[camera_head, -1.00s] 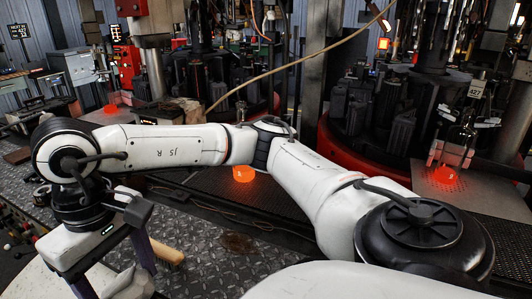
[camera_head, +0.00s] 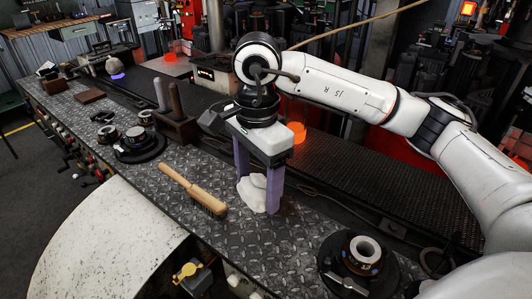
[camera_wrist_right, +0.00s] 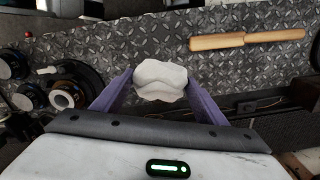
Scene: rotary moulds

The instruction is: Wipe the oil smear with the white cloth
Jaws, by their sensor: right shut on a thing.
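The white cloth (camera_head: 254,190) is bunched between the purple fingers of my right gripper (camera_head: 258,198), which is shut on it. The cloth is at or very close to the metal tread-plate bench (camera_head: 310,236); I cannot tell whether it presses on it. In the right wrist view the cloth (camera_wrist_right: 160,80) shows as a white lump between the fingertips. The oil smear is not clearly visible; a faint dark patch (camera_head: 287,207) shows just right of the fingers, and the cloth and gripper may cover the rest. My left gripper is not in view.
A wooden-handled brush (camera_head: 195,190) lies just left of the cloth. A round black fixture with a ring (camera_head: 364,250) stands at front right, and more dark rings (camera_head: 138,138) at left. A glowing orange piece (camera_head: 296,132) is behind the gripper.

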